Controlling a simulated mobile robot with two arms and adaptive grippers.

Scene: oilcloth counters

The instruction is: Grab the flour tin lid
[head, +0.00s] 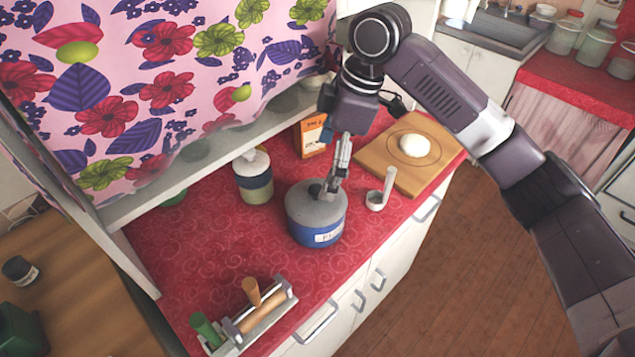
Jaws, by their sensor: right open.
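The flour tin (317,228) is a round blue tin with a pale label, standing on the red patterned counter. Its grey lid (305,200) sits on top and has a dark knob (315,188). My right gripper (328,190) reaches down from above, with its fingertips at the knob. It is open. The fingers partly hide the knob, and I cannot tell whether they touch it. My left gripper is not in the picture.
A wooden board (438,140) with pale dough (415,146) and a white scoop (378,198) are right of the tin. A jar (254,178) and an orange box (311,135) stand behind. Red counter (215,255) is clear left of the tin.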

